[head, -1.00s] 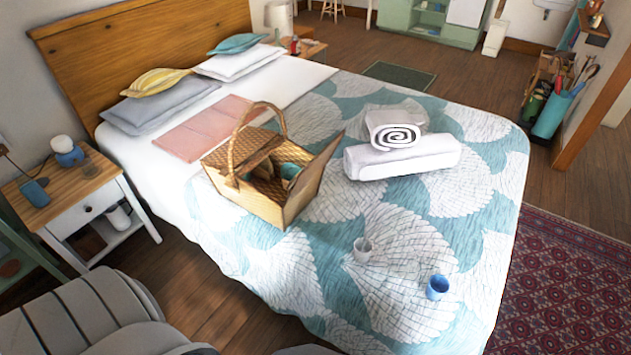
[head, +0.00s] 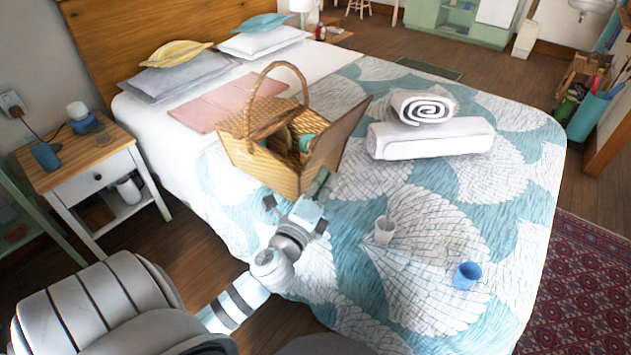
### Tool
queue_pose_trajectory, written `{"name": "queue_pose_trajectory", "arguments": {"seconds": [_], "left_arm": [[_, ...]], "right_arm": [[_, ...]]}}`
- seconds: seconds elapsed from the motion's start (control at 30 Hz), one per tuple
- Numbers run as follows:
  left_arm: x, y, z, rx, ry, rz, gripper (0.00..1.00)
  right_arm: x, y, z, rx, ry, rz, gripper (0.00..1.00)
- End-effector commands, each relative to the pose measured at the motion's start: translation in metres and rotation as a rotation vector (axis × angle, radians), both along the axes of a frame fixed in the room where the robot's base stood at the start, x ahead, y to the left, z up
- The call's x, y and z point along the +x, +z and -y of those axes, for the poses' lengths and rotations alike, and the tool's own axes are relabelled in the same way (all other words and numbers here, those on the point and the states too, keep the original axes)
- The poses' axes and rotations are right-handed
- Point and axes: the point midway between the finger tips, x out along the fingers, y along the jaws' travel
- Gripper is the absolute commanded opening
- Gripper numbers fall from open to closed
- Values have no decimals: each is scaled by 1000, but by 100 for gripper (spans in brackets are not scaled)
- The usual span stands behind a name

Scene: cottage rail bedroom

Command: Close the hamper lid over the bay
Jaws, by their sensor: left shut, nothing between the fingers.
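The wicker hamper (head: 262,165) stands on the bed with its arched handle upright. Its lid (head: 343,130) is open, a flat panel tilted up and outward on the right side. The open bay (head: 290,142) shows a teal item (head: 306,142) inside, partly hidden by the lid and wicker. My left gripper (head: 322,184) is shut and empty, in front of the hamper's right corner, just below the lid. I cannot tell whether it touches the lid. My right gripper is not in view.
White towels (head: 430,138), one rolled, lie on the bed right of the hamper. A pink folded cloth (head: 228,100) lies behind the hamper. A nightstand (head: 85,155) stands left.

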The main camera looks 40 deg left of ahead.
Motion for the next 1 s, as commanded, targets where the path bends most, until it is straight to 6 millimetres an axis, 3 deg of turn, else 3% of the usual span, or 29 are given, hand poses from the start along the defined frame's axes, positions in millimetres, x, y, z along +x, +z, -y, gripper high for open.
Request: {"name": "queue_pose_trajectory", "arguments": {"seconds": [0.13,0.4,0.8,1.0], "left_arm": [[30,5,-8,-2,0,2,0],[26,15,-42,1,0,-2,0],[26,16,-44,-4,-2,-2,0],[32,20,-41,-32,-14,-4,0]], "right_arm": [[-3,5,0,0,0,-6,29],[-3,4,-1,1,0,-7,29],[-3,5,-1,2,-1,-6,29],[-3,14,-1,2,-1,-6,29]]}}
